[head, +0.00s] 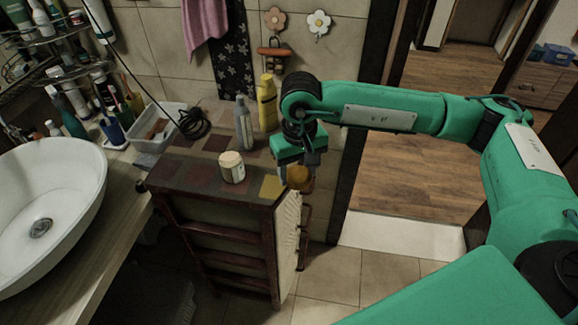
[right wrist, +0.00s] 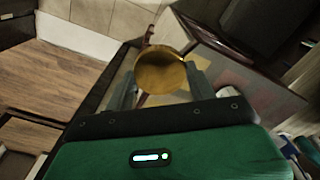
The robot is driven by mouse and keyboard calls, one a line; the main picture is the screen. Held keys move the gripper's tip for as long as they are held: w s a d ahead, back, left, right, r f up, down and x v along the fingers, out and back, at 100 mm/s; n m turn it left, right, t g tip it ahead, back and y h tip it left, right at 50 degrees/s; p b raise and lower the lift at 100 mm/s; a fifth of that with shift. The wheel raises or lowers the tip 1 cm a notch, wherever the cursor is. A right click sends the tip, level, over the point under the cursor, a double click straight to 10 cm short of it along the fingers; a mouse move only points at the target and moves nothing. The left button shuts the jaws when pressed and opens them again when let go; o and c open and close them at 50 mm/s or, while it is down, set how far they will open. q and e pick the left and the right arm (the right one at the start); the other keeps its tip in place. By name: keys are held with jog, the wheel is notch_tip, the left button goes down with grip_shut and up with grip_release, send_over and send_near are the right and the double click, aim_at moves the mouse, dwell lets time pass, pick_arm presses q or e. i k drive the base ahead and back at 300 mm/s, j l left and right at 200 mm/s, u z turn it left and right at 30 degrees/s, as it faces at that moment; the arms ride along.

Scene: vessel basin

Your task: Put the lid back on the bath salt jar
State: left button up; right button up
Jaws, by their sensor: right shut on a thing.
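The bath salt jar (head: 232,169) is a small cream-coloured jar standing upright on the tiled top of the wooden cabinet, near its front edge. My right gripper (head: 296,170) is to the right of the jar and apart from it, by the cabinet's right edge. It is shut on the round golden-brown lid (head: 298,179). In the right wrist view the lid (right wrist: 161,70) sits between the two fingers as a tilted disc. My left gripper is not in view.
On the cabinet (head: 190,178) stand a grey bottle (head: 243,125) and a yellow bottle (head: 267,103), behind the jar. A black coiled cord (head: 194,123) and a white basket (head: 157,128) are at the back left. A white basin (head: 45,205) is at the left.

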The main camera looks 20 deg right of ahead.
aim_at(230, 163)
jog(key=l+u, duration=0.3)
jog(key=l, duration=0.4)
jog(key=l+u, duration=0.35)
jog(key=l, duration=0.4)
